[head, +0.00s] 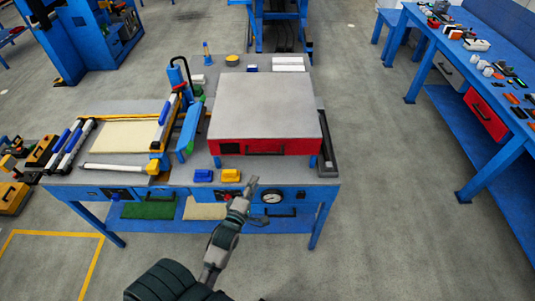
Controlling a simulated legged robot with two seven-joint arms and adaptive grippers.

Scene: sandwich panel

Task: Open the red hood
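The red hood (230,147) is a wide box with a flat grey top and a red front face, at the right part of the blue workbench. A dark handle (265,151) runs along its front. The hood looks closed, its top lying level. My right gripper is not in view.
Yellow and blue blocks (231,175) sit on the bench's front edge. A gauge (272,197) is on the front panel. A roller frame with a cream panel (120,136) fills the bench's left. Another blue table (455,50) stands at right, with clear floor between.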

